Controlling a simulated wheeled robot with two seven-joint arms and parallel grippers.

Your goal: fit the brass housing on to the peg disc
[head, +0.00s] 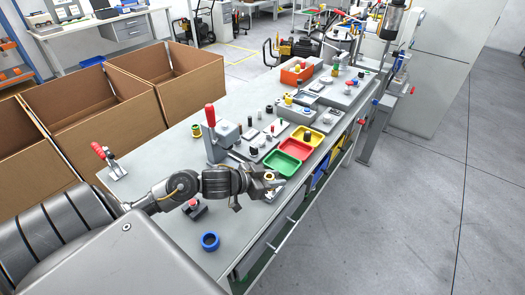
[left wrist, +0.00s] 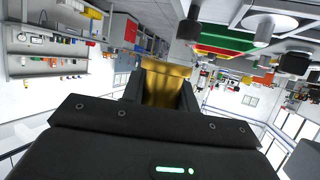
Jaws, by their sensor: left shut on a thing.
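My left gripper (head: 272,181) is above the near part of the grey workbench, beside the green tray. In the left wrist view the left gripper (left wrist: 162,100) is shut on the brass housing (left wrist: 165,78), a shiny gold-coloured cylinder between the two dark fingers. The brass housing also shows as a small gold spot at the fingertips in the head view (head: 269,177). A light metal piece shows under the fingertips, but I cannot tell whether it is the peg disc, nor whether the housing touches it. My right gripper is not in view.
Green (head: 282,163), red (head: 295,151) and yellow (head: 307,136) trays stand just beyond the gripper. A red-handled press (head: 221,145) stands to their left. A blue ring (head: 209,241) lies on the near bench (head: 235,225). Open cardboard boxes (head: 95,120) stand along the left side.

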